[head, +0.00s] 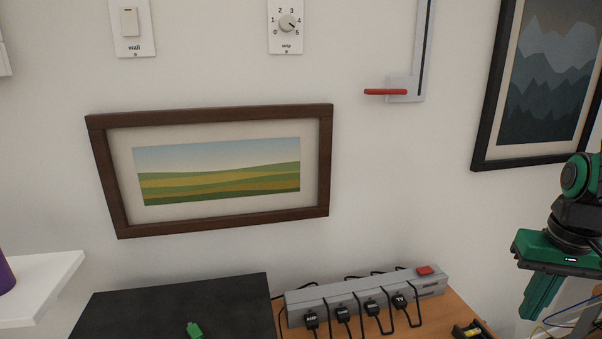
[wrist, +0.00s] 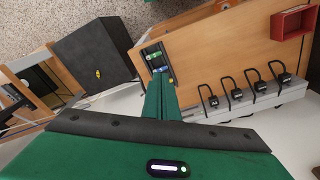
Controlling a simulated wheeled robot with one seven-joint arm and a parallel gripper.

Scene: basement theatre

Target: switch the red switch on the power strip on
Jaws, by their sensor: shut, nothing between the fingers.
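The grey power strip (head: 330,301) lies along the back of the wooden desk against the wall, with several black plugs in it. Its red switch (head: 424,270) is on top at the right end. I cannot tell which way the switch is tipped. In the wrist view the strip (wrist: 244,111) shows at the right with its plugs, and the red switch is not visible there. My gripper (head: 532,316) is green, to the right of the strip and apart from it. In the wrist view its fingers (wrist: 161,84) are together and empty.
A small black tray with batteries (wrist: 157,62) sits on the desk near the strip. A red open box (wrist: 292,22) is also on the desk. A dark slab (head: 180,305) with a green piece (head: 195,329) is left of the strip. A red-handled wall lever (head: 386,92) is above.

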